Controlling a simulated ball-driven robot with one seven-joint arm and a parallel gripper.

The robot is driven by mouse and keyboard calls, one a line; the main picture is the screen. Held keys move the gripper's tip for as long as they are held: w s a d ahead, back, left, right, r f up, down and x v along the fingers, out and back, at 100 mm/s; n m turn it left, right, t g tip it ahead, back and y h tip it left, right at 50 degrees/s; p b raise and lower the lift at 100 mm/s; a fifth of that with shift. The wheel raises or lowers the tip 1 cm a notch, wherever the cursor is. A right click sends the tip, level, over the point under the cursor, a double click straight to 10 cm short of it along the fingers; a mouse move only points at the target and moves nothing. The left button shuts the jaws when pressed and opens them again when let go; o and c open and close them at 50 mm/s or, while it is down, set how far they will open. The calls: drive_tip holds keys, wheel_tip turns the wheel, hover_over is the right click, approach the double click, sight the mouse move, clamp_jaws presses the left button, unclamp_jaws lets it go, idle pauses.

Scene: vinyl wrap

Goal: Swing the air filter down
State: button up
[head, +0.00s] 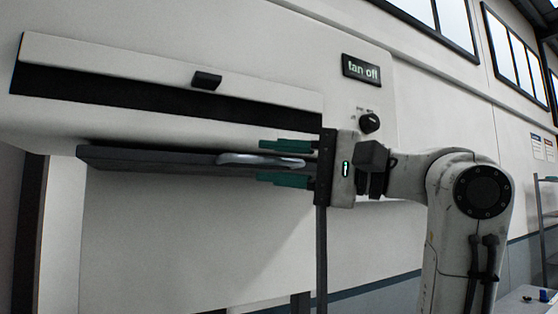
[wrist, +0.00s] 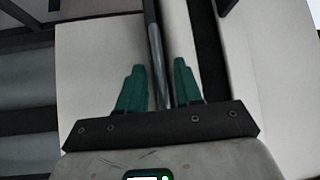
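A dark flat panel with a pale grey handle, which looks like the air filter (head: 135,157), juts out roughly level below a long dark opening in the white housing. I see it nearly edge-on. The handle (head: 240,159) lies along its near part and shows in the wrist view as a grey bar (wrist: 156,62). My gripper (head: 261,161) has its teal fingers apart, one above and one below the handle. In the wrist view, my gripper (wrist: 158,68) shows a clear gap to the left finger and a smaller one to the right finger.
A white flap (head: 120,68) with a black grip (head: 206,81) sits above the dark opening (head: 150,101). A "fan off" sign (head: 361,69) and a black knob (head: 369,123) are on the housing at upper right. Below the panel, the housing face looks clear.

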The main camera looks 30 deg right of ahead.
clamp_jaws()
idle(0.4)
